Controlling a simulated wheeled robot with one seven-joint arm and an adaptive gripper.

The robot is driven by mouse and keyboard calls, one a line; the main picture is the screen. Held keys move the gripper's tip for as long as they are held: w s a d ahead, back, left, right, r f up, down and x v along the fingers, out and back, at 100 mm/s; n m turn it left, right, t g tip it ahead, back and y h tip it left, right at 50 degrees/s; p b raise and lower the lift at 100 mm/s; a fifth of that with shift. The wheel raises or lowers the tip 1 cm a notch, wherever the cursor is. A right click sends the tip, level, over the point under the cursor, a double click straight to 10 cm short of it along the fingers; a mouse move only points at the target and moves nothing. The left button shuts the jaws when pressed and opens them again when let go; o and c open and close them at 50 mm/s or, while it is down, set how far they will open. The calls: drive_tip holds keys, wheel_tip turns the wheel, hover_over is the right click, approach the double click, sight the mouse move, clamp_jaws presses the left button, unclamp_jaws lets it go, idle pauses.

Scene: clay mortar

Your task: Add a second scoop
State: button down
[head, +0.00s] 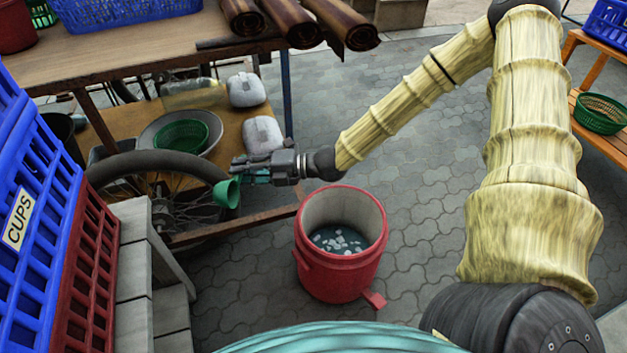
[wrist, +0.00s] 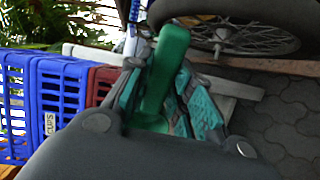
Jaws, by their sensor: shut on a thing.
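My gripper (head: 246,170) is shut on a green scoop (head: 227,193). The scoop's cup hangs below the fingertips at the left of the red cooler, in front of a bicycle wheel. In the wrist view the green scoop (wrist: 165,72) shows between my teal fingers. I cannot tell whether anything is in the scoop. The red cooler (head: 342,277) stands open on the paving. Pale ice pieces (head: 340,240) lie in dark water at its bottom. My gripper is above and to the left of the cooler's rim, clear of it.
A spoked wheel (head: 104,171) and a rusty bar (head: 235,220) are close to the gripper. A cart shelf behind holds a grey basin with a green basket (head: 185,135) and two pale bundles. A blue "CUPS" crate (head: 40,190) is at left. Paving right of the cooler is clear.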

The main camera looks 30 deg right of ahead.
drive_tip(key=s+d+f+n+g+h, duration=0.3)
drive_tip(key=d+f+n+g+h, duration=0.2)
drive_tip(key=d+f, duration=0.2)
drive_tip(key=s+d+f+n+g+h+b, duration=0.1)
drive_tip(key=s+d+f+n+g+h, duration=0.2)
drive_tip(key=d, duration=0.8)
drive_tip(key=shift+s+f+n+g+h, duration=0.35)
drive_tip(key=shift+f+n+g+h, duration=0.65)
drive_tip(key=shift+f+g, duration=0.7)
drive_tip(key=shift+f+t+h, duration=0.15)
drive_tip(key=shift+t+h, duration=0.15)
wheel_tip(320, 180, up, 2)
drive_tip(key=h+p, duration=0.1)
drive_tip(key=p, duration=0.1)
drive_tip(key=h+p, duration=0.2)
drive_tip(key=shift+a+t+p, duration=0.15)
drive_tip(key=shift+t+p, duration=0.15)
